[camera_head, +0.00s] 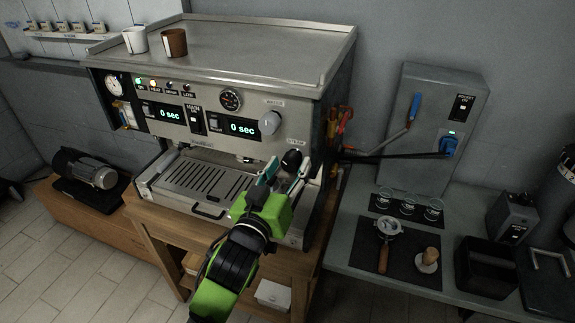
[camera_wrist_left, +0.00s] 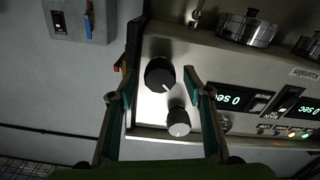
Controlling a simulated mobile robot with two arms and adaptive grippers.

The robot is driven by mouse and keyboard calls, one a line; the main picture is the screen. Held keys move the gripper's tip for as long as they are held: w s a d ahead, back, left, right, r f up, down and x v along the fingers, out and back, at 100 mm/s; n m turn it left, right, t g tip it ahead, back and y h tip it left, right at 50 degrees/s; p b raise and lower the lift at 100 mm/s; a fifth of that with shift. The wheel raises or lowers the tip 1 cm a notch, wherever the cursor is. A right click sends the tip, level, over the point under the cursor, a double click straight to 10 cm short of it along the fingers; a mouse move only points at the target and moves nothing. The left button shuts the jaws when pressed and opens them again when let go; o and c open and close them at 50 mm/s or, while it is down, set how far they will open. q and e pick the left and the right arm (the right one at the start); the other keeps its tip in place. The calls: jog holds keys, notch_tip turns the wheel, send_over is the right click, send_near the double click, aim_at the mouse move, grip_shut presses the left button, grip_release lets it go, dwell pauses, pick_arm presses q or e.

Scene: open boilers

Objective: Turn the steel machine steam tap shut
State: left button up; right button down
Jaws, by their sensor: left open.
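The steel machine (camera_head: 225,95) stands on a wooden stand. On the right of its front are a grey knob (camera_head: 269,123) and, lower down, a black round knob (camera_head: 291,160). The small labels are too blurred to read surely, so I cannot tell which is the steam tap. My left gripper (camera_head: 284,176) is open just below the black knob. In the left wrist view, the black knob (camera_wrist_left: 160,74) shows between the open fingers with a white mark on its face, and the grey knob (camera_wrist_left: 178,122) is near the right finger. Contact is not clear. My right gripper is out of view.
Coloured levers (camera_head: 340,122) stick out from the machine's right side. A grey box (camera_head: 432,125) with a blue knob hangs right. A portafilter (camera_head: 388,232) and tamper (camera_head: 429,262) lie on a dark mat. Two cups stand on top of the machine. The drip tray (camera_head: 190,185) is below left.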

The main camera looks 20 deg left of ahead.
pick_arm(q)
jog(key=c, duration=1.1)
jog(key=shift+m, duration=0.3)
jog(key=shift+r+m+p, duration=0.1)
jog(key=shift+m+p, duration=0.7)
jog(key=m+p, duration=0.1)
jog(key=m, duration=0.1)
jog(key=shift+m, duration=0.3)
jog(key=m+p, duration=0.2)
jog(key=m, duration=0.3)
jog(key=shift+p, duration=0.35)
